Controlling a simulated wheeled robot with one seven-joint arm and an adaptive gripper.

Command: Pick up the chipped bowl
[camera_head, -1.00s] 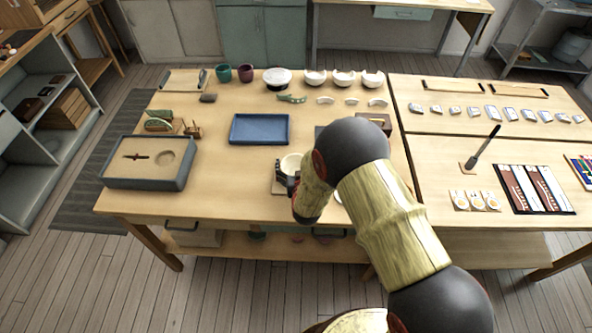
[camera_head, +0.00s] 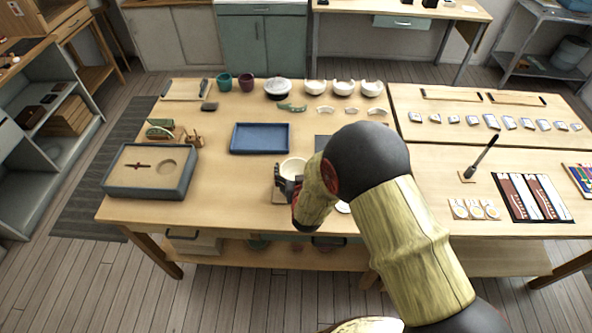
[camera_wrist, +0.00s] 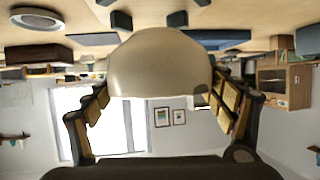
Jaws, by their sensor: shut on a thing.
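A pale cream bowl (camera_head: 294,165) is at the front middle of the worktable, just above or on a small wooden board (camera_head: 279,197). My gripper (camera_head: 288,183) is at its near side, with its dark fingers partly hidden by my arm. In the wrist view the bowl (camera_wrist: 160,65) fills the middle, upside down in the picture. My gripper (camera_wrist: 163,98) has a finger on each side of it and is shut on it. A small dark notch shows near its rim at right. I cannot tell whether the bowl is clear of the board.
A blue tray (camera_head: 260,151) lies behind the bowl. A grey-rimmed box (camera_head: 117,190) stands at left. Several white bowls (camera_head: 344,88), shards and two dark cups stand along the back. A brush (camera_head: 482,156) stands at right. Bare tabletop lies left of the bowl.

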